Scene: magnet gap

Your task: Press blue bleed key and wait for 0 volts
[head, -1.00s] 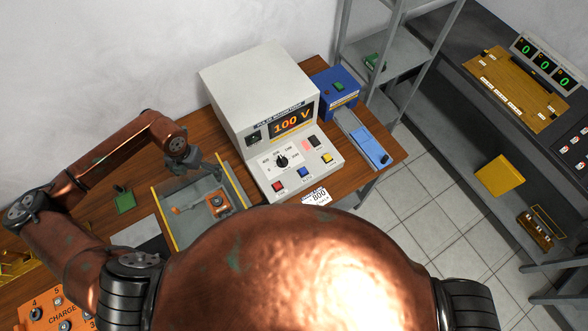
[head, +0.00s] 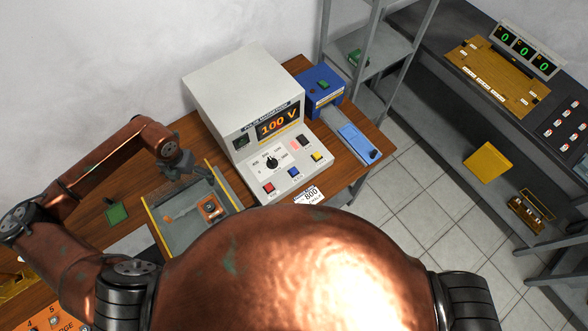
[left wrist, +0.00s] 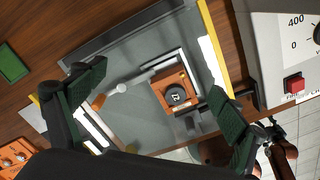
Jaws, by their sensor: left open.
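The pulse magnetizer (head: 245,90) is a pale box on the wooden bench, and its orange display (head: 278,122) reads 100 V. The blue key (head: 293,171) sits on its sloped front panel between a red key (head: 268,187) and a yellow key (head: 317,156). Nothing touches the blue key. My left gripper (head: 200,174) is open and empty above the grey tray (head: 180,240), left of the panel. In the left wrist view its open fingers (left wrist: 157,80) straddle the tray, with the red key (left wrist: 294,84) at right. The blue key is not seen there.
An orange block with a dark round top (head: 210,207) lies in the tray. A black knob (head: 271,163) is on the panel. A blue box (head: 318,90) stands right of the magnetizer, and a green pad (head: 116,213) lies left of the tray.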

